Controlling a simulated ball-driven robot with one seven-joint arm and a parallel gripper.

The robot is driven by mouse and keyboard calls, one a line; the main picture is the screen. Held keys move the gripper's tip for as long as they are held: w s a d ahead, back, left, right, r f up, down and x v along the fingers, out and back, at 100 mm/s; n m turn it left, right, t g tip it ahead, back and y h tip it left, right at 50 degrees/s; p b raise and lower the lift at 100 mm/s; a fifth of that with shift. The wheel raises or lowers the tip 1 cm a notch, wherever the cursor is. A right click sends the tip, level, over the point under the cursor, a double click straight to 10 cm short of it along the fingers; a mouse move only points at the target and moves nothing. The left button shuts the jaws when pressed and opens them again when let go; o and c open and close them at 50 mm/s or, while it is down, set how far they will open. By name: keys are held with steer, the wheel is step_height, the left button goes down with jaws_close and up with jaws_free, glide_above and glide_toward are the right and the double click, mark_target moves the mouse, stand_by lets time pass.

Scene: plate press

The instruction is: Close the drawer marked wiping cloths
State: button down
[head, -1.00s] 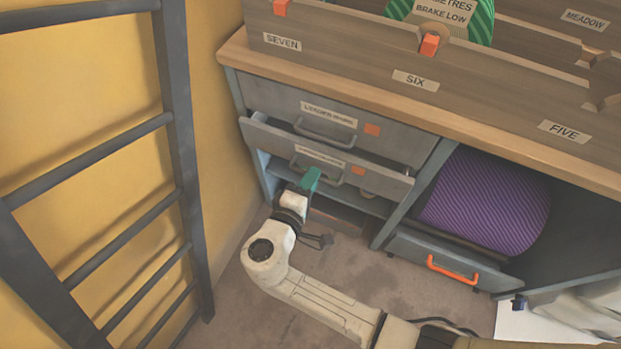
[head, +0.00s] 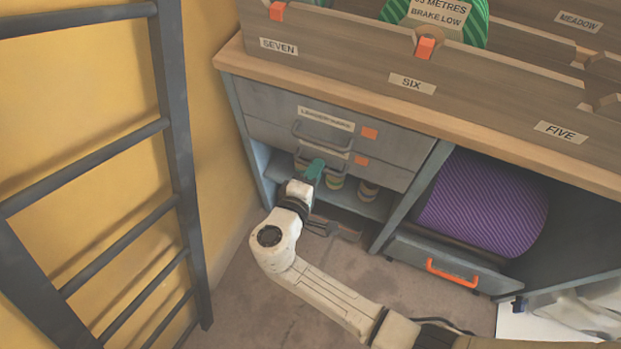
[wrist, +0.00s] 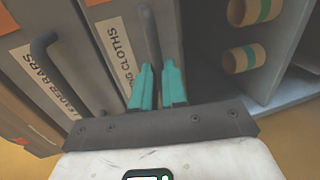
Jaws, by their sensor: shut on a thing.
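The wiping cloths drawer (head: 390,173) is the lower of two grey drawers on the left of the cabinet. Its front now looks level with the drawer above. In the wrist view its label (wrist: 117,55) is partly hidden, with "CLOTHS" readable. My gripper (head: 314,170) is at this drawer's grey bar handle. In the wrist view the teal fingers (wrist: 156,72) are shut on the drawer handle (wrist: 148,30), one on each side of it.
The leader bars drawer (head: 345,123) above is shut. Small rolls (head: 368,188) stand on the open shelf below. A dark ladder (head: 178,130) leans along the yellow wall at left. At right are a purple roll (head: 485,203) and an orange-handled drawer (head: 440,265).

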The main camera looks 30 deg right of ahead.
steer(key=shift+w+d, duration=0.1)
steer(key=c, duration=1.2)
jaws_free()
steer(key=shift+d, duration=0.1)
steer(key=shift+o, duration=0.2)
steer(key=p+v, duration=0.1)
steer(key=v, duration=0.9)
steer(key=shift+a+p, duration=0.35)
